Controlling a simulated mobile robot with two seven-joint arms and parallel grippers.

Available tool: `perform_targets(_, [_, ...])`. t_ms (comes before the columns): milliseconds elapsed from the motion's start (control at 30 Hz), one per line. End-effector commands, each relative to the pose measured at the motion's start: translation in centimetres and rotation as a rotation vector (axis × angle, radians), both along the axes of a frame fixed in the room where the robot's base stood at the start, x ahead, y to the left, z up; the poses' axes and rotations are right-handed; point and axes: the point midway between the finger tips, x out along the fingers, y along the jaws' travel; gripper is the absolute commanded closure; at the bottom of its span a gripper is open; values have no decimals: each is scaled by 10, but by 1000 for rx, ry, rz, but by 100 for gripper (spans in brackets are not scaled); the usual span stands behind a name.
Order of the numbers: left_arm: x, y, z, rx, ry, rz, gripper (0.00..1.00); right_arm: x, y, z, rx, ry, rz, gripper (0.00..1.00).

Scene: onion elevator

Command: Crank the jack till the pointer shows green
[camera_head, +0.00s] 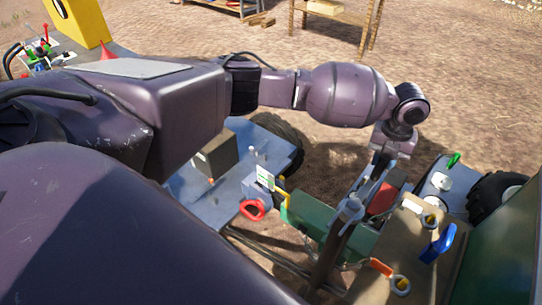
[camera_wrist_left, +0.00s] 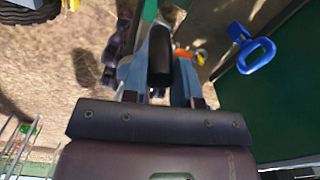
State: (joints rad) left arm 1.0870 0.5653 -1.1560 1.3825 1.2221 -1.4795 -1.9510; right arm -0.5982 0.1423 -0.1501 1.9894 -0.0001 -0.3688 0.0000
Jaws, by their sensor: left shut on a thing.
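My left gripper (camera_head: 364,190) points down at the right of the head view, beside a green box-shaped body (camera_head: 312,217). In the left wrist view the left gripper (camera_wrist_left: 158,88) is shut on a dark rounded handle (camera_wrist_left: 160,52), which seems to be the crank grip. A white card with green marks (camera_head: 265,177) stands left of the green body, with a yellow strip (camera_head: 283,192) beside it. I cannot tell which mark the pointer shows. The fingers and arm hide part of the crank. My right gripper is not in view.
A red ring (camera_head: 252,209) sits below the card. A blue handle (camera_head: 438,244) and an orange-handled piece (camera_head: 382,267) lie on the brown panel (camera_head: 400,228) at right. The blue handle also shows in the left wrist view (camera_wrist_left: 251,48). Wheels and a wooden stand (camera_head: 335,10) stand around.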

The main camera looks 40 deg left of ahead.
Motion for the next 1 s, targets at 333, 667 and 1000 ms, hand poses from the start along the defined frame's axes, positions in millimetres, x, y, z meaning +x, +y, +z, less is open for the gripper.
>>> perform_targets(333, [-5,-5,-5,-5,10,-18,100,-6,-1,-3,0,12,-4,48])
perform_targets(667, [-7,-14,-4,-6,11,-94,100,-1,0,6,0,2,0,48])
perform_targets(1000, [-6,-11,-4,-4,11,-76,100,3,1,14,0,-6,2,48])
